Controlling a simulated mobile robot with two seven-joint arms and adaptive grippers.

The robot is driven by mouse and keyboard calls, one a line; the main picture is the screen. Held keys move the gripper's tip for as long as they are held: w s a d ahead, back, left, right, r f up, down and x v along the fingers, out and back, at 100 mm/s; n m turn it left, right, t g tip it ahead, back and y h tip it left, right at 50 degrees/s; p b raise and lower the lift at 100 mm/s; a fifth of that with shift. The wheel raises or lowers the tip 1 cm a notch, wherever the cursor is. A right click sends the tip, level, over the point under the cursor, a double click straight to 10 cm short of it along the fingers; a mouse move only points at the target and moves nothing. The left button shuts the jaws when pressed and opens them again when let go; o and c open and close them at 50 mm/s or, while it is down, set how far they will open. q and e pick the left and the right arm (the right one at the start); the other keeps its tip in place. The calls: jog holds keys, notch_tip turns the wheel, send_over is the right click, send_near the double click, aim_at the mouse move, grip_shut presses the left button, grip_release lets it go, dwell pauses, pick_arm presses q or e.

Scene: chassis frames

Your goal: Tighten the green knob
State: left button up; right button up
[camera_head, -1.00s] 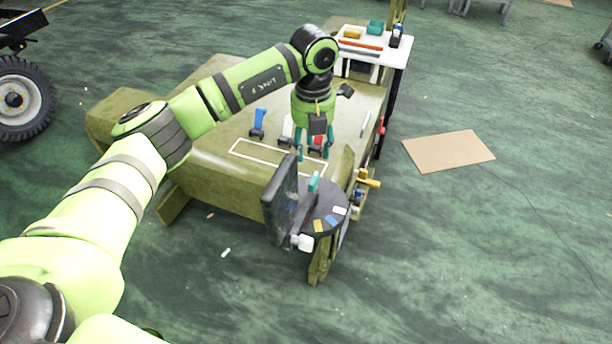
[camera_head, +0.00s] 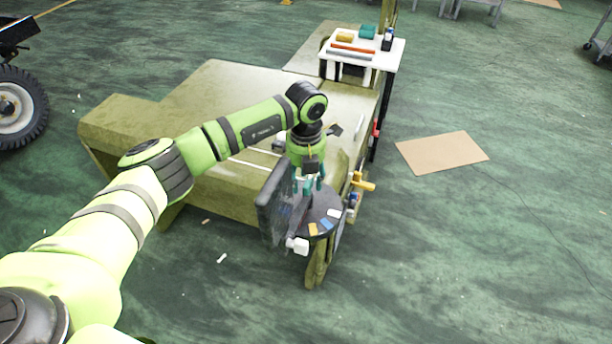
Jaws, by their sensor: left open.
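My left gripper (camera_head: 309,183) is open and points down, with its teal fingertips just over the round dark panel (camera_head: 322,221). The panel stands at the near right corner of the olive chassis and carries white, yellow and blue patches. The green knob (camera_head: 307,188) is a small teal post on this panel. It shows between or just behind the fingertips and is partly hidden by them. I cannot tell whether the fingers touch it. My right gripper is out of view.
A dark upright screen (camera_head: 275,198) stands close left of my gripper. A yellow handle (camera_head: 363,182) is to the right. A white shelf (camera_head: 390,54) with small tools is at the back. A cardboard sheet (camera_head: 442,153) lies on the open floor at right.

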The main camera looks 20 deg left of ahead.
pick_arm(q)
jog(key=shift+c, duration=0.4)
jog(key=shift+s, duration=0.1)
grip_shut()
